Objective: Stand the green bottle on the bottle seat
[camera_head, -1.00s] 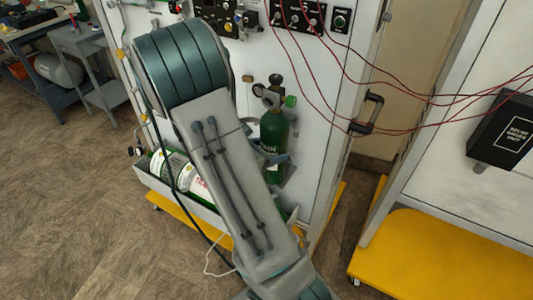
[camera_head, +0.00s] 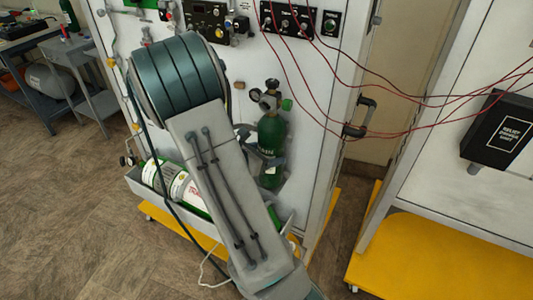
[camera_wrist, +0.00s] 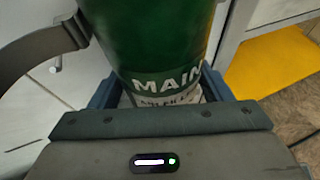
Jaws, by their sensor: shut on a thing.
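The green bottle (camera_head: 271,138) is upright in front of the white panel in the head view, with a valve and gauges on top. It also fills the upper middle of the wrist view (camera_wrist: 155,35), where its label reads "MAIN". My gripper (camera_wrist: 158,98) is shut on the bottle, with a blue-grey finger on each side of it. In the head view my arm hides most of the gripper. The bottle seat cannot be made out for certain; a grey curved bracket (camera_wrist: 40,42) shows beside the bottle at left in the wrist view.
A tray (camera_head: 150,183) with lying cylinders (camera_head: 172,180) runs along the panel's foot, left of my arm. Red hoses (camera_head: 400,98) cross from the panel to the right-hand cabinet. A black handle (camera_head: 361,116) sticks out right of the bottle. Yellow bases (camera_head: 425,255) edge the floor.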

